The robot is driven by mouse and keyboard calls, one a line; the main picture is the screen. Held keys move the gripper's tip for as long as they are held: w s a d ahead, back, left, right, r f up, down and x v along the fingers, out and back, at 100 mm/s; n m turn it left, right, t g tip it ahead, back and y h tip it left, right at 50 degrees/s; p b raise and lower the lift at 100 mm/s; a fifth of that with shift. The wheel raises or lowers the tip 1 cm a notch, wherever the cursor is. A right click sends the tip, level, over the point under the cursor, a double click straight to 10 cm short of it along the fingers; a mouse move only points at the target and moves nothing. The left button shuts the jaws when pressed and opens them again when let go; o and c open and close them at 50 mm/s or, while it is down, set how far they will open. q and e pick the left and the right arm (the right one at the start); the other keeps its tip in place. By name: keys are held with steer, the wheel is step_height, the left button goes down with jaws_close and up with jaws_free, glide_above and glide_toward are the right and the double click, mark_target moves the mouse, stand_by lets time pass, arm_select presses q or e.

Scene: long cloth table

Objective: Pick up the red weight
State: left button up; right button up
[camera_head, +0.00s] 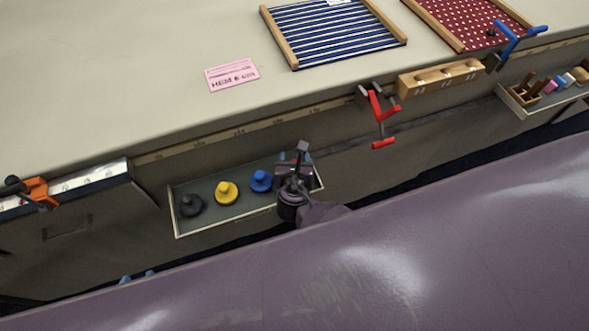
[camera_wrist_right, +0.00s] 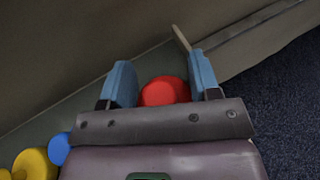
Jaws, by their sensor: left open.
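The red weight (camera_wrist_right: 164,91) shows in the right wrist view as a rounded red shape between the two blue fingers of my right gripper (camera_wrist_right: 161,84). It fills most of the gap, and I cannot tell whether the fingers press on it. In the head view my right gripper (camera_head: 296,162) is over the right end of the grey tray (camera_head: 210,227) and hides the red weight. My left gripper (camera_head: 137,277) shows only as two blue fingertips, apart, behind the purple body at lower left. It is open, away from the tray.
Black (camera_head: 191,205), yellow (camera_head: 226,193) and blue (camera_head: 261,181) weights stand in the tray, left of my right gripper. A red clamp (camera_head: 380,118) hangs on the table edge to the right. An orange clamp (camera_head: 37,190) is at far left. The table (camera_head: 130,80) is mostly clear there.

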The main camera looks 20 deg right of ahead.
jaws_close()
